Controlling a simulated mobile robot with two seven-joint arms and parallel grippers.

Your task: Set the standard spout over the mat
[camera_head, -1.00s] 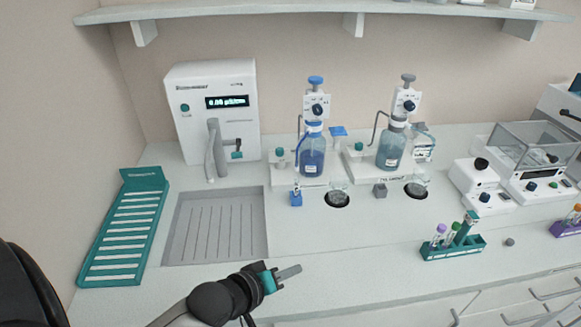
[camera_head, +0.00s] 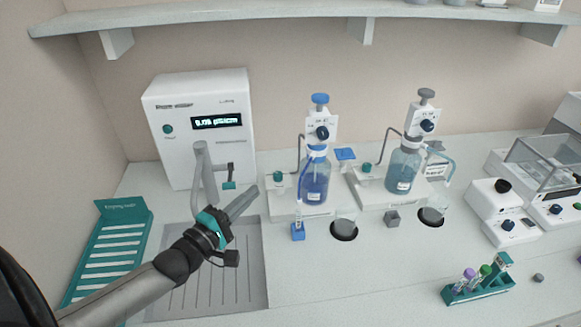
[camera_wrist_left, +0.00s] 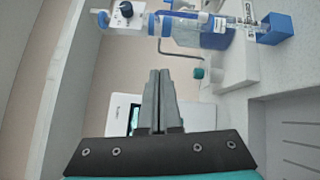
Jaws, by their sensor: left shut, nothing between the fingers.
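The dispenser bottle with blue liquid (camera_head: 314,184) has a blue spout (camera_head: 301,172) curving down its left side toward a vial in a blue block (camera_head: 298,232). A dark round mat (camera_head: 344,234) lies right of the block, with a glass beaker (camera_head: 345,217) on it. I cannot read which bottle is the standard. My left gripper (camera_head: 250,196) is shut and empty, raised above the grey tray, left of the bottle and apart from it. The left wrist view shows the shut fingers (camera_wrist_left: 160,78), blue spout (camera_wrist_left: 192,18) and blue block (camera_wrist_left: 275,28). My right gripper is not in view.
A second dispenser bottle (camera_head: 404,168) stands to the right, beside another dark mat (camera_head: 432,218). A white instrument (camera_head: 196,125) stands behind my left gripper. A teal rack (camera_head: 110,240) and a tube rack (camera_head: 480,290) flank the counter. The front middle is clear.

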